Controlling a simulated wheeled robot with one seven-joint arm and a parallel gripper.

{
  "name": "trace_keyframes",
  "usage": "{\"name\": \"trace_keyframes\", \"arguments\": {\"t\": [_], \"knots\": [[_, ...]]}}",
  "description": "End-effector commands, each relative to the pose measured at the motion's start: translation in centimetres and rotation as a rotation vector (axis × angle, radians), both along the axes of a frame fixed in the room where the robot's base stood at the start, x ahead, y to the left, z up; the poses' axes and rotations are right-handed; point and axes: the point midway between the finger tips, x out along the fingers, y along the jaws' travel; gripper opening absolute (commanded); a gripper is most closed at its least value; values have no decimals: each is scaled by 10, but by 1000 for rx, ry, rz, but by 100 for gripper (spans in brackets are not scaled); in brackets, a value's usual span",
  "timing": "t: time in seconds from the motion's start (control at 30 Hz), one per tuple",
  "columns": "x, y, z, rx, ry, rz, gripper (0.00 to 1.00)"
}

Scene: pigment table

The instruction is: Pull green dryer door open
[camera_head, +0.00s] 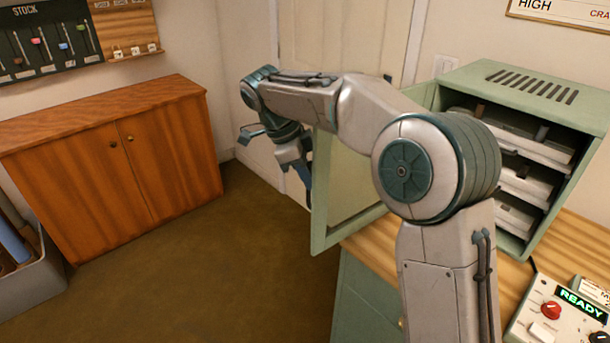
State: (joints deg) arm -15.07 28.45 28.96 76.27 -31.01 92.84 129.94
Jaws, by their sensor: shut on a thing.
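The green dryer (465,82) stands on a wooden-topped bench at the right. Its door (319,238), a green frame around a pale panel, stands wide open and swung out to the left of the cabinet. My gripper (305,180) is at the door's free left edge, pointing down. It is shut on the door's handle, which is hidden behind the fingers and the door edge. My arm crosses in front of the door's upper part and hides the hinge side. Pale trays (530,182) show on shelves inside the dryer.
A control box (560,312) with a READY display sits on the bench (572,250) at the lower right. A wooden cabinet (110,165) and a grey bin (35,280) stand at the left. The brown floor (220,265) between is clear.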

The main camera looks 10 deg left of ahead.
Motion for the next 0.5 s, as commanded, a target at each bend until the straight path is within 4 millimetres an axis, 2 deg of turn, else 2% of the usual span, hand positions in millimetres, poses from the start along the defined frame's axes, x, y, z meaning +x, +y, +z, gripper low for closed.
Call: {"name": "trace_keyframes", "arguments": {"t": [0.03, 0.07, 0.1, 0.13, 0.5], "knots": [[2, -4, 1, -6, -4, -5, 0], [2, -4, 1, -6, -4, -5, 19], [2, -3, 1, -6, -3, -4, 30], [1, -3, 1, -5, -3, -4, 33], [0, 4, 6, -2, -3, 4, 33]]}}
